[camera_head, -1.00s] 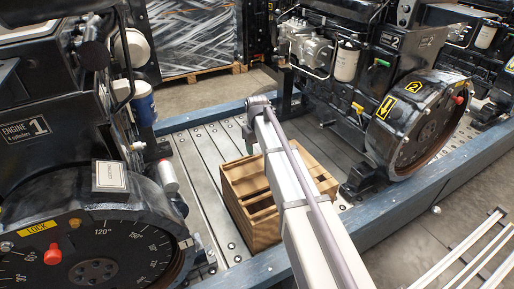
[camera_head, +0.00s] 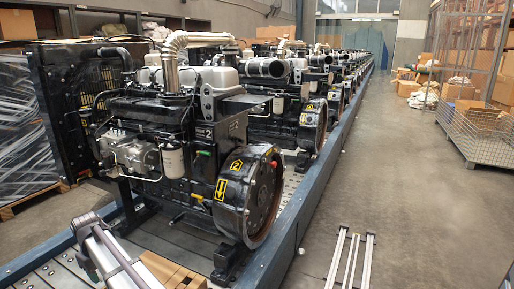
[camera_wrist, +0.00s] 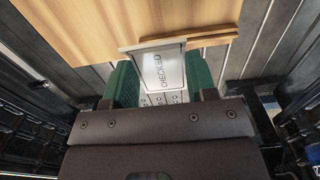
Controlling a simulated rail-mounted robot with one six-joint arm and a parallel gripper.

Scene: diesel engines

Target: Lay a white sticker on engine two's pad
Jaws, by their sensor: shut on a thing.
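Engine two (camera_head: 205,130) stands in the middle left of the head view, with a "2" plate and yellow labels on its round housing (camera_head: 250,195). I cannot make out its pad.
A row of engines (camera_head: 300,90) runs back. White rails (camera_head: 350,255) lie on the floor at right, where the aisle is mostly clear.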

